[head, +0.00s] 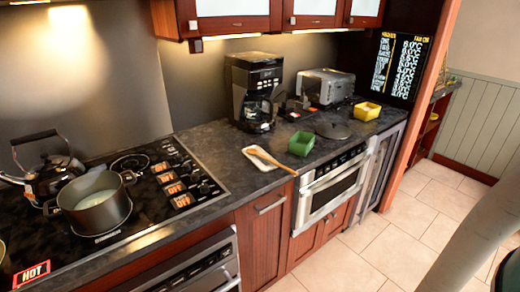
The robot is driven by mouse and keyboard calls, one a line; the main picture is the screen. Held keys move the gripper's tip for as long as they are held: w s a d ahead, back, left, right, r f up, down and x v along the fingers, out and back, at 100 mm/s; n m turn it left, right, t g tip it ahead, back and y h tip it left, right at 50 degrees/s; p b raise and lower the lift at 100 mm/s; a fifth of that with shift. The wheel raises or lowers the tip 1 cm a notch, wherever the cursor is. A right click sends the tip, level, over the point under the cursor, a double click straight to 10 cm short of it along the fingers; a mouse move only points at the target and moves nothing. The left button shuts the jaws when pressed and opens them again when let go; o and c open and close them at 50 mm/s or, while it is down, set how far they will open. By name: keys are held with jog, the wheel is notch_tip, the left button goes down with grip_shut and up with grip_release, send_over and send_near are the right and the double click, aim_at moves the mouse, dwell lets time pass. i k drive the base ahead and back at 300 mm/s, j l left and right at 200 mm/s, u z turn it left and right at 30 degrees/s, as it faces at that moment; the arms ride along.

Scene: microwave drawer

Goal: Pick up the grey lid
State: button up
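The grey lid (332,130) is a round, dark grey disc lying flat on the dark counter, right of the green container and in front of the toaster. Nothing covers it in the head view. My gripper is not in view; only part of my arm shows at the lower right edge, well apart from the lid, so the state of the fingers is hidden.
A green container (301,144) and a yellow container (367,111) flank the lid. A toaster (325,87) and coffee maker (254,90) stand behind. A wooden spoon (271,161) lies on a white rest. A pot (96,204) sits on the stove. The tiled floor is clear.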

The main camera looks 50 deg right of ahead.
aim_at(335, 131)
jog(key=z, duration=1.7)
jog(key=u, duration=1.7)
jog(key=i+j+z, duration=0.1)
jog(key=z, duration=0.4)
jog(key=j+z, duration=0.2)
jog(key=z, duration=0.25)
jog(key=j+z, duration=0.15)
jog(key=z, duration=0.35)
jog(key=j+z, duration=0.25)
jog(key=z, duration=0.2)
jog(key=j+z, duration=0.15)
jog(key=j, duration=0.3)
jog(key=k+j+z, duration=0.15)
jog(key=j, duration=0.3)
jog(key=j+z, duration=0.15)
jog(key=j, duration=0.3)
